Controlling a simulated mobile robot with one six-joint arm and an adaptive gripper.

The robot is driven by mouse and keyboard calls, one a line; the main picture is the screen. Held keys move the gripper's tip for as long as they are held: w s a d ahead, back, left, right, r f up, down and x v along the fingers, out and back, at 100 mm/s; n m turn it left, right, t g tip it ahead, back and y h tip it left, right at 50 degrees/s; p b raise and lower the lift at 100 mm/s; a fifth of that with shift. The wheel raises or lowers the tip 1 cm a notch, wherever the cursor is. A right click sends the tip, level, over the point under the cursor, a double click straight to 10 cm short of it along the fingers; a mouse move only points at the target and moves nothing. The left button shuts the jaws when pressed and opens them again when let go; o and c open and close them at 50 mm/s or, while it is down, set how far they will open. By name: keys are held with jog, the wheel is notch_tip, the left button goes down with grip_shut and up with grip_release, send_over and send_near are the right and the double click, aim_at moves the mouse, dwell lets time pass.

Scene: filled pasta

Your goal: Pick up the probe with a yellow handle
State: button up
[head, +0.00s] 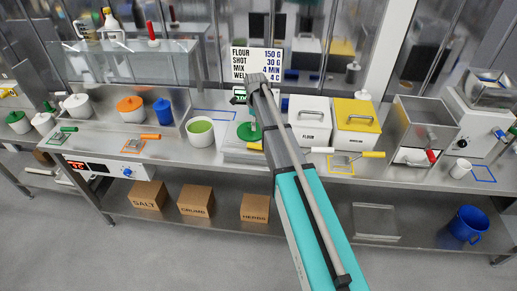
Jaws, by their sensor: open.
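Two yellow handles show on the counter, and the picture is too small to tell for sure which belongs to a probe. One short yellow handle (254,146) lies at the front of the scale, partly hidden by my arm. Another yellow handle (373,154) lies to the right, joined to a flat metal part inside a yellow outlined square. My gripper (252,122) points down above the scale, near the green disc (245,132). It is open and appears empty, but its fingers are small and hard to make out.
A white flour bin (309,131) and a yellow-lidded bin (355,139) stand right of my arm. A white pot with green contents (201,131) stands left. Orange- (150,136) and green-handled (68,129) tools lie farther left. A sign (256,64) stands behind.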

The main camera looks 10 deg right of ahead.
aim_at(256, 144)
jog(key=shift+f+b, duration=3.4)
jog(key=shift+f, duration=0.35)
jog(key=shift+f, duration=0.1)
jog(key=shift+s+f+b, duration=0.1)
jog(key=shift+f+b, duration=2.35)
jog(key=shift+b, duration=0.15)
grip_shut()
